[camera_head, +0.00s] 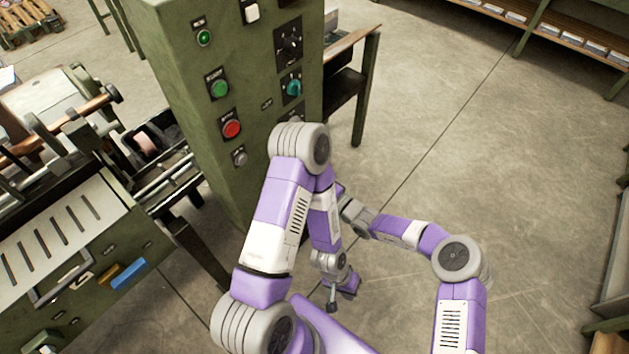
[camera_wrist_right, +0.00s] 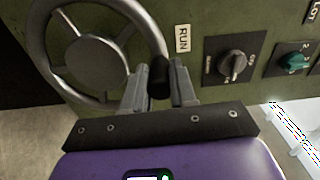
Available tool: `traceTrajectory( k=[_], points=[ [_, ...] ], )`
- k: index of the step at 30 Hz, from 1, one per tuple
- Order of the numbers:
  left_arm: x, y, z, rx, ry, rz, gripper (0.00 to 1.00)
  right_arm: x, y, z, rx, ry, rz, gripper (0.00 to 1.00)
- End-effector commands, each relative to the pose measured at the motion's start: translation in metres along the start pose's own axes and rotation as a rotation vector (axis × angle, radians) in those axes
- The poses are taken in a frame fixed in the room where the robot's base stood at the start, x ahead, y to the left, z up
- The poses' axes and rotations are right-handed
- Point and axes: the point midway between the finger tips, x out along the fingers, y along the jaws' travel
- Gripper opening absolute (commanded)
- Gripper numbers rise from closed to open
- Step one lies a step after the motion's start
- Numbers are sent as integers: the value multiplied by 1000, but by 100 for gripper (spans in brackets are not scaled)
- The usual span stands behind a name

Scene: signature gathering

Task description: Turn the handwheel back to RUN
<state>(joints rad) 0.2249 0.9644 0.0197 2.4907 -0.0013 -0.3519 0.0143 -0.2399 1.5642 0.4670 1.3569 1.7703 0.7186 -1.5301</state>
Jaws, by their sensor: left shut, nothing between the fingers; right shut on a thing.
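The handwheel (camera_wrist_right: 91,66) is a grey spoked wheel on the green panel in the right wrist view. A dark knob-like handle (camera_wrist_right: 159,78) sits at its right rim, close to the RUN label (camera_wrist_right: 183,38). My right gripper (camera_wrist_right: 160,84) has its two fingers on either side of this handle and is shut on it. In the head view my left arm hides the handwheel, and the right gripper's fingertips cannot be made out. My left gripper (camera_head: 333,301) hangs low in front of the cabinet, shut and empty, apart from the wheel.
The green control cabinet (camera_head: 205,120) carries a green button (camera_head: 219,89), a red button (camera_head: 232,129) and a teal rotary knob (camera_head: 292,88). A black rotary switch (camera_wrist_right: 235,65) is right of the RUN label. A slotted machine (camera_head: 60,230) stands left. Open floor lies right.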

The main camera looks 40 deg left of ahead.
Motion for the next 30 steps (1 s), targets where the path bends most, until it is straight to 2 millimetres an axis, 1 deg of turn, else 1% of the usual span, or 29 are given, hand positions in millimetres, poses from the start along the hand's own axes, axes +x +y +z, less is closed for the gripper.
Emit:
traceTrajectory(
  k=[1,10,11,15,22,25,29,30],
  points=[
    [0,0,0,0,0,0,0,1,0,5,5,-10,-2,0],
    [0,0,0,0,0,0,0,1,1,6,6,-12,-2,0],
    [0,0,0,0,0,0,0,1,1,6,5,-12,-2,31],
    [0,0,0,0,0,0,0,1,1,5,4,-9,-1,52],
    [0,0,0,0,0,0,0,0,0,3,3,-5,0,52],
    [-2,1,0,0,0,0,0,-4,0,2,4,-4,0,52],
    [-8,3,0,0,0,0,0,-20,-1,1,4,-3,1,52],
    [-10,4,0,0,0,0,0,-28,-2,1,6,-3,1,52]
  ],
)
